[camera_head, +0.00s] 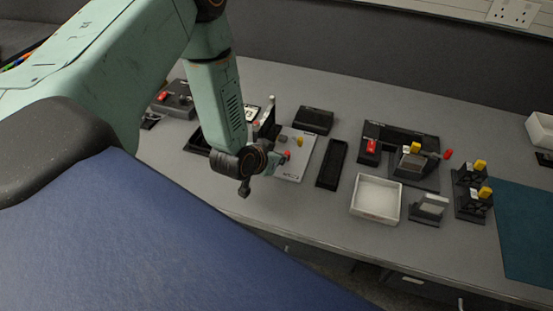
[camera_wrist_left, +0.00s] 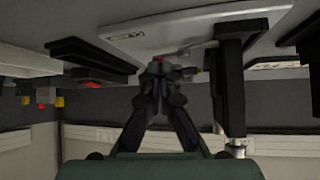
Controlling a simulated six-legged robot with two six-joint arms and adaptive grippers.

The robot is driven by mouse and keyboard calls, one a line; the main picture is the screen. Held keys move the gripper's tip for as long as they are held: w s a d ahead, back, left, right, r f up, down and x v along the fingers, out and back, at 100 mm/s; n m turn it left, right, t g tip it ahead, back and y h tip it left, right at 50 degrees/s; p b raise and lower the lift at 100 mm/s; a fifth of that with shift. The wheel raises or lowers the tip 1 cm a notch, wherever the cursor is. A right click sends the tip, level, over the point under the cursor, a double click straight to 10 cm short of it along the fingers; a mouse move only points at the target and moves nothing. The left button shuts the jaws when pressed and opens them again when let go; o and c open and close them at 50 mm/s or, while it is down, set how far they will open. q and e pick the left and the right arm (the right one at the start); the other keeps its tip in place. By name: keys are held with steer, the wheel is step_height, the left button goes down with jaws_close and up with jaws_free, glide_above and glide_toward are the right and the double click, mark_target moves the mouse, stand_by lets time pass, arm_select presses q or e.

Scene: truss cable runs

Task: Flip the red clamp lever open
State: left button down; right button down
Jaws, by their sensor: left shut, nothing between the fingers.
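My left gripper (camera_head: 279,159) is over the light grey panel (camera_head: 296,170) on the bench; its fingers are shut and empty. A small red part (camera_head: 287,154), likely the red clamp lever, is right at the fingertips. In the left wrist view, which looks upside down, the shut fingers (camera_wrist_left: 160,72) point at the panel (camera_wrist_left: 165,30), and a bit of red (camera_wrist_left: 158,58) shows just past their tips. The fingers hide most of the part, so I cannot tell whether they touch it or how the lever is turned. My right gripper is not in view.
A yellow knob (camera_head: 299,141) is beside the red part. Right of the panel are a narrow black tray (camera_head: 331,181), a white tray (camera_head: 376,217) and a black fixture with a red block (camera_head: 371,146). A dark upright part (camera_wrist_left: 231,85) stands close beside the fingers.

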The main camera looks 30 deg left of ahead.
mark_target(287, 152)
arm_select(q)
steer(key=n+y, duration=0.1)
steer(key=w+n+y+b, duration=0.1)
steer(key=n, duration=0.1)
steer(key=shift+d+y, duration=0.3)
steer(key=shift+d, duration=0.05)
steer(key=n+y, duration=0.1)
steer(key=n+g+y, duration=0.1)
steer(key=shift+w+d+n, duration=0.15)
steer(key=shift+w+n, duration=0.15)
steer(key=shift+w, duration=0.1)
steer(key=shift+w+n+y, duration=0.2)
steer(key=shift+n+y, duration=0.2)
steer(key=shift+n, duration=0.1)
steer(key=shift+w+a, duration=0.2)
steer(key=shift+w, duration=0.2)
steer(key=shift+s+a, duration=0.55)
steer(key=shift+a, duration=0.1)
